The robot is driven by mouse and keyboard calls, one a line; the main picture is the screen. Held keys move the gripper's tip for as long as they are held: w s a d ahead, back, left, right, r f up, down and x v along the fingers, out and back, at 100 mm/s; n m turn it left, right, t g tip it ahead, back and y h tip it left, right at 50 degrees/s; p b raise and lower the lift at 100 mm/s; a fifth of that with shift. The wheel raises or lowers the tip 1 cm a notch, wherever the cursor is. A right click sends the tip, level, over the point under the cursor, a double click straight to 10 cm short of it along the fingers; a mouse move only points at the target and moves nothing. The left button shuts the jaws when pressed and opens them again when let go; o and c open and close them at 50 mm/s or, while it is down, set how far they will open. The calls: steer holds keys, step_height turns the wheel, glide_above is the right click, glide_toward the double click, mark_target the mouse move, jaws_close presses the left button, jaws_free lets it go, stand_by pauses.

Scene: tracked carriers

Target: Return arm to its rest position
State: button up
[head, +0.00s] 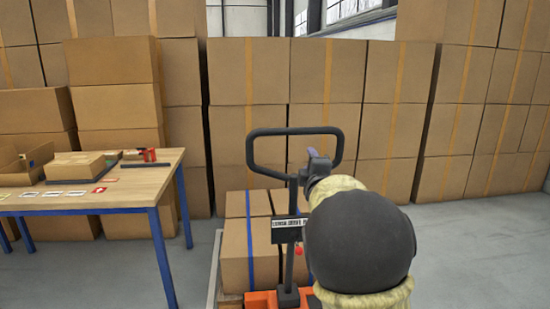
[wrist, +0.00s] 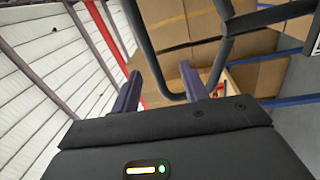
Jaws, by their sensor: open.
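My arm, with a dark rounded joint and tan cover, reaches forward at the right of centre in the head view. My gripper (head: 316,155) shows small at its far end, close to the black loop handle (head: 251,150) of an orange pallet truck (head: 262,301). In the wrist view my gripper (wrist: 160,76) has its two dark fingers apart, with nothing gripped. The handle (wrist: 145,45) appears between and beyond the fingers there; I cannot tell whether they touch. My arm hides part of the truck's right side.
Cartons with blue straps (head: 235,255) stand on the truck. A wooden table (head: 140,178) with blue legs is at the left, bearing small boxes, labels and a red tool (head: 147,154). Stacked cartons (head: 325,70) wall off the back. Grey floor (head: 480,240) is clear at the right.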

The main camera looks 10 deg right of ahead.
steer(key=s+a+f+m+g, duration=0.1)
steer(key=s+f+m+g, duration=0.35)
steer(key=s+f, duration=0.4)
steer(key=s+f+m+g, duration=0.4)
steer(key=s+f+m, duration=0.15)
steer(key=f, duration=0.55)
steer(key=s+a+f+m+g, duration=0.2)
steer(key=s+f+g, duration=0.1)
steer(key=s, duration=0.4)
steer(key=s+a+f+m+g+y, duration=0.1)
steer(key=s+a+f+m+g, duration=0.15)
steer(key=s, duration=0.45)
steer(key=s+a+f+m+g, duration=0.1)
steer(key=s+f+m+g, duration=0.2)
steer(key=s, duration=0.4)
step_height(320, 180, up, 27)
steer(key=n+p, duration=0.1)
steer(key=p, duration=2.7)
steer(key=shift+w+d, duration=0.1)
